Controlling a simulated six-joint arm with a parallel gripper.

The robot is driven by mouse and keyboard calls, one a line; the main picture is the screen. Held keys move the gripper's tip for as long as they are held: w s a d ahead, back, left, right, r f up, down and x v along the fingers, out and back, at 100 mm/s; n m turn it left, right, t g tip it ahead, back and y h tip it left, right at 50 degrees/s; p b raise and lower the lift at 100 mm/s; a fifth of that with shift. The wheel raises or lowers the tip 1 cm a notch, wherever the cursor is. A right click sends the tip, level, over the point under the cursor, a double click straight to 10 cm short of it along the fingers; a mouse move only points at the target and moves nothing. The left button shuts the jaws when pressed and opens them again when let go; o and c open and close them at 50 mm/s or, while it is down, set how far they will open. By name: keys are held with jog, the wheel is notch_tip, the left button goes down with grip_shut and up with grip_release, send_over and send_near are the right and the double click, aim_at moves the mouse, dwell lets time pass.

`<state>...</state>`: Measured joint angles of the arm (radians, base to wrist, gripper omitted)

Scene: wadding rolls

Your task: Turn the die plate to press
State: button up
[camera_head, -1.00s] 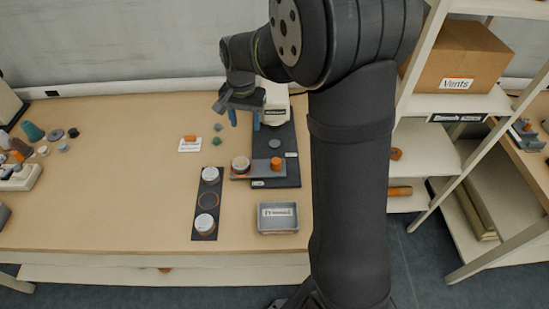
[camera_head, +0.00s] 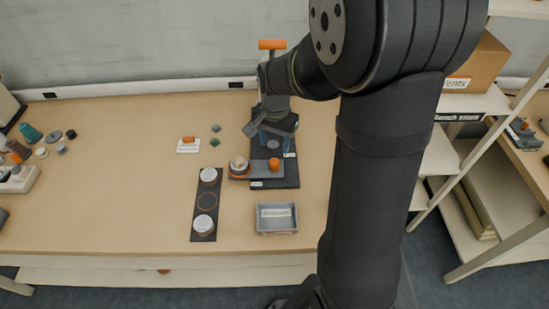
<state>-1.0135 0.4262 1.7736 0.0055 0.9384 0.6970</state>
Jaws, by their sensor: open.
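The grey die plate (camera_head: 256,171) lies across the dark press base (camera_head: 287,181), its left end sticking out past the base. An orange knob (camera_head: 275,163) stands near its right end and a round pale piece with an orange-brown band (camera_head: 239,165) sits on its left end. My gripper (camera_head: 274,142) is open, pointing down with blue fingertips, behind the orange knob and apart from it in the picture. The press, with an orange handle (camera_head: 271,44) on top, stands behind and is mostly hidden by my gripper and arm. A round grey spot on the base shows between the fingers.
A dark strip (camera_head: 207,185) with two white-topped rolls and an empty ring lies at left. A grey labelled tray (camera_head: 277,230) is in front. A small card (camera_head: 188,149) with an orange piece and two small green pieces lie further back. Shelving stands at right.

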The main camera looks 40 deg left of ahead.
aim_at(275, 161)
notch_tip(275, 161, down, 8)
jog(key=shift+r, duration=0.15)
jog(key=shift+c, duration=0.2)
grip_shut()
